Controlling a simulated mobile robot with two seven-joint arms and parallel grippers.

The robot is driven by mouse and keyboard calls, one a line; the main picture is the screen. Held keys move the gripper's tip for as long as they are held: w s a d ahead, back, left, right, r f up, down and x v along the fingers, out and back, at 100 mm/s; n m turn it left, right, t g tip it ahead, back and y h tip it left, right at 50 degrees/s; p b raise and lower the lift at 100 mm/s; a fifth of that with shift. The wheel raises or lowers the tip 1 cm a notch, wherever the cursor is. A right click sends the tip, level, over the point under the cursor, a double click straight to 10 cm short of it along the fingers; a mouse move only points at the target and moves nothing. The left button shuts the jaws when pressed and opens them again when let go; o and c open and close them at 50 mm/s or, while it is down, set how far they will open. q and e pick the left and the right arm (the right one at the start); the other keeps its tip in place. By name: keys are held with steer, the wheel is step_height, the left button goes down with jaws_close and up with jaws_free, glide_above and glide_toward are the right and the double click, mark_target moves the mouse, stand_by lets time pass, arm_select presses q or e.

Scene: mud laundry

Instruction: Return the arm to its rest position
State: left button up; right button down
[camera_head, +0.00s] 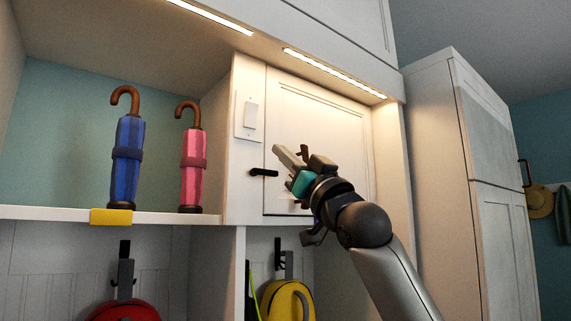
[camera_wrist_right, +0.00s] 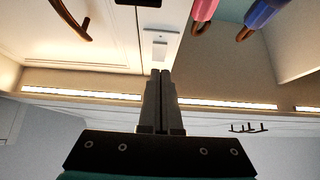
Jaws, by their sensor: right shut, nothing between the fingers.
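My right arm (camera_head: 385,265) reaches up from the lower right in the head view, in front of a white cabinet door (camera_head: 325,110). My right gripper (camera_head: 279,152) points up and to the left and is shut and empty. In the right wrist view its two fingers (camera_wrist_right: 160,75) lie together with nothing between them. The gripper is close to a black door latch (camera_head: 263,173), with no clear contact visible. My left gripper is not in view.
A blue umbrella (camera_head: 127,160) and a pink umbrella (camera_head: 193,165) stand on the shelf (camera_head: 50,213) at left. A light switch (camera_head: 250,115) is beside the door. Red (camera_head: 125,309) and yellow (camera_head: 287,302) bags hang below. A tall cabinet (camera_head: 465,160) stands at right.

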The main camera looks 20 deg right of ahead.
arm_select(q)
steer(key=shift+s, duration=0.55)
